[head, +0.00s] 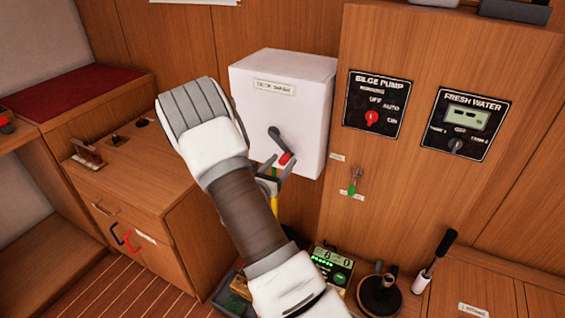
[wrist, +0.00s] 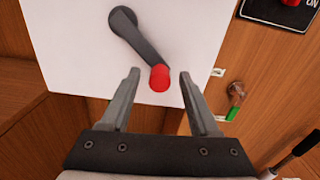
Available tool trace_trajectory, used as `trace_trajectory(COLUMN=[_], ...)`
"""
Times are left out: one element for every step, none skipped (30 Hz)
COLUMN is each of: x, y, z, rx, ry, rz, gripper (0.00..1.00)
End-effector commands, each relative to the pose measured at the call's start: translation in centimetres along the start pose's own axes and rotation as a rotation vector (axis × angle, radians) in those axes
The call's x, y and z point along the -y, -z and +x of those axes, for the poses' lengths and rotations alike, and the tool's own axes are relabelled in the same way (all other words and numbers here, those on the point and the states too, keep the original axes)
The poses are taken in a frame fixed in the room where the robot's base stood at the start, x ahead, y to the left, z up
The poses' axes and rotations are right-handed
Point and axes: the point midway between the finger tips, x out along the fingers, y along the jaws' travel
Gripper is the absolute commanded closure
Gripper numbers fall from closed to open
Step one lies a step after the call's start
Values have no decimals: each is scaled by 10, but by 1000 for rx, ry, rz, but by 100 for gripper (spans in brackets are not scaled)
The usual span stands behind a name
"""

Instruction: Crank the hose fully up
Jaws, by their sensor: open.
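A white wall box (head: 310,95) with a small label carries a dark grey crank (head: 276,137) with a red knob (head: 285,158). The crank arm slants down to the right, with the knob at its lower end. In the wrist view the crank (wrist: 138,38) and its red knob (wrist: 159,78) show against the white box face. My gripper (wrist: 161,80) is open, its two fingers on either side of the knob with gaps on both sides. In the head view my gripper (head: 278,168) is at the box's lower part. A yellow hose (head: 275,205) hangs below the box, mostly hidden by my arm.
Right of the box are a bilge pump panel (head: 376,104), a fresh water panel (head: 464,123) and a small green-tipped valve (head: 353,182). A lit green device (head: 332,265) and a dark round-based object (head: 380,292) stand below. A wooden cabinet (head: 135,180) is at left.

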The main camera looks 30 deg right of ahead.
Motion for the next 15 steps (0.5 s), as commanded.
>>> trace_trajectory(x=[0,0,0,0,0,0,0,0,0,0,0,0,0,0,0], y=[0,0,0,0,0,0,0,0,0,0,0,0,0,0,0], z=[4,6,8,9,9,10,10,10,10,10,10,9,9,9,9], rx=[0,0,0,-1,-1,-1,-1,-1,-1,-1,-1,-1,-1,0,0], ry=[0,0,0,0,0,0,0,0,0,0,0,0,0,-1,-1], rz=[0,0,-1,-1,-1,-1,-1,-1,-1,-1,-1,-1,-1,-1,-1], gripper=[38,38,38,38,38,38,38,38,38,38,38,38,44,49,56])
